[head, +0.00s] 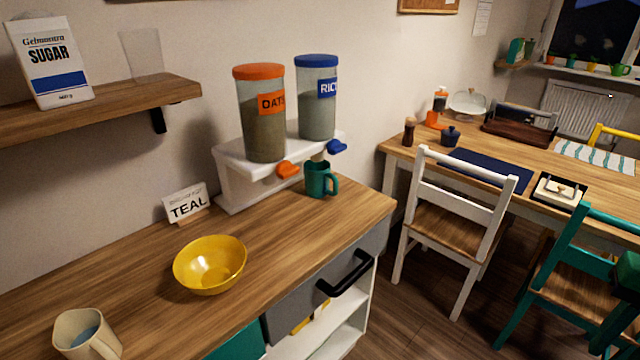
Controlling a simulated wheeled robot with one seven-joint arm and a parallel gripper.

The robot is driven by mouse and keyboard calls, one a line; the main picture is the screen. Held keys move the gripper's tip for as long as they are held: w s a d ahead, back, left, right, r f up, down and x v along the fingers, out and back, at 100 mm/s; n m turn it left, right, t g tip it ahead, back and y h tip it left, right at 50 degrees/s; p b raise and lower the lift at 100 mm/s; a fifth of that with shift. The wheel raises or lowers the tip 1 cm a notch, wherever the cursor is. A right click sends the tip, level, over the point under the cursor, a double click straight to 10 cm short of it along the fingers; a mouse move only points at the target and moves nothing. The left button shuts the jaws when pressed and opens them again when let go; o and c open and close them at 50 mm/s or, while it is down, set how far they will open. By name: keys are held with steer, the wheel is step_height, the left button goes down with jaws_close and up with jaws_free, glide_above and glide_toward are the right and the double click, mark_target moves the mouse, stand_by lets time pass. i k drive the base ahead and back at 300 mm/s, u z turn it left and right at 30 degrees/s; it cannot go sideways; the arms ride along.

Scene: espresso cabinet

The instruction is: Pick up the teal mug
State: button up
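The teal mug (317,180) stands upright on the wooden counter (290,232), near its right end. Its handle points to the right. It is just in front of the white dispenser stand (238,187), below the spout of the blue-lidded RICE container (317,105). The inside of the mug cannot be made out clearly. My gripper is not in view.
An orange-lidded OATS container (262,125) stands left of the RICE one. A yellow bowl (210,266), a cream mug (85,335) and a TEAL sign (187,204) are on the counter. A drawer handle (345,275) juts out. A white chair (455,225) stands right.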

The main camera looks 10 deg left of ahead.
mark_target(317, 176)
steer(key=z, duration=1.8)
steer(key=k, duration=0.75)
steer(key=u, duration=1.3)
